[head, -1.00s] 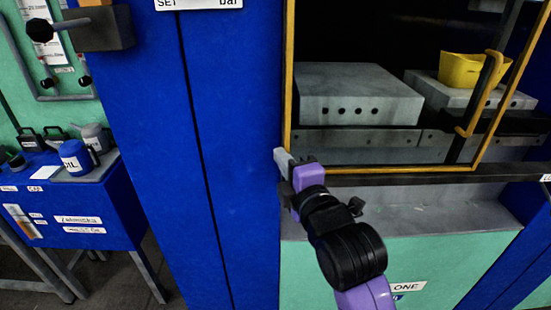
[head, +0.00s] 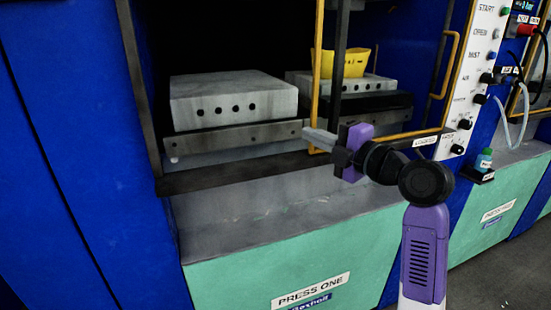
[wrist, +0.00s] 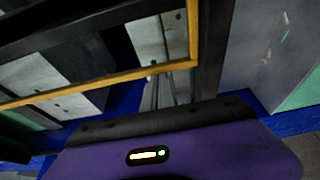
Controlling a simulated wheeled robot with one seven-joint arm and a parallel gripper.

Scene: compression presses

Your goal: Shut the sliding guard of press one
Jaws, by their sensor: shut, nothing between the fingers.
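Press one (head: 310,291) bears its name plate on a pale green front. Its sliding guard is a yellow frame with its left upright (head: 318,70) partway along the opening and its lower bar also in the wrist view (wrist: 100,85). A yellow handle (head: 448,65) is at its right end. The guard stands across the right part; the left part, with a grey holed block (head: 233,100), is uncovered. My gripper (head: 306,136) is shut and empty, its tips by the guard's lower left corner. I cannot tell whether they touch it.
A yellow tub (head: 340,62) stands on a second grey block (head: 360,85) behind the guard. A control panel (head: 480,80) is right of the opening, with a small bottle (head: 486,159) below it. A dark post (head: 137,90) edges the opening's left. The front ledge (head: 260,225) is clear.

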